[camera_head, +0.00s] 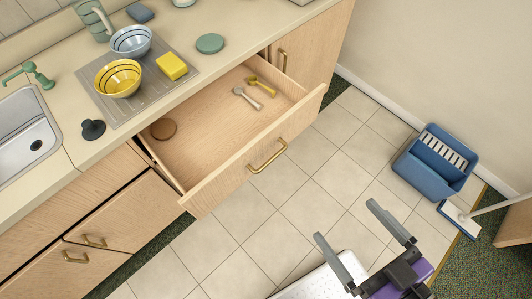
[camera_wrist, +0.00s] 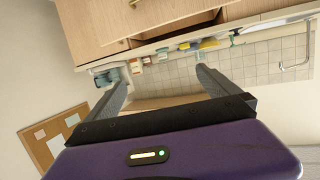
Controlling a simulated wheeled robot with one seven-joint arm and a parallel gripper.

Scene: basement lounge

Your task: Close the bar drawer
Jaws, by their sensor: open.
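The bar drawer (camera_head: 228,186) is pulled well out from the wooden counter in the head view, with a brass handle (camera_head: 268,156) on its front. Inside lie a brown disc (camera_head: 163,129), a grey utensil (camera_head: 246,97) and a yellow utensil (camera_head: 261,86). My gripper (camera_head: 345,221) is open and empty over the tiled floor, in front of the drawer and apart from it, its fingers pointing towards the counter. In the wrist view my gripper (camera_wrist: 158,72) shows spread fingers. A pale wooden surface lies between them; I cannot tell for sure whether it is the drawer.
The counter holds a yellow bowl (camera_head: 118,79), a blue bowl (camera_head: 131,41), a yellow sponge (camera_head: 172,66) and a sink (camera_head: 25,138). Floor before the drawer is clear.

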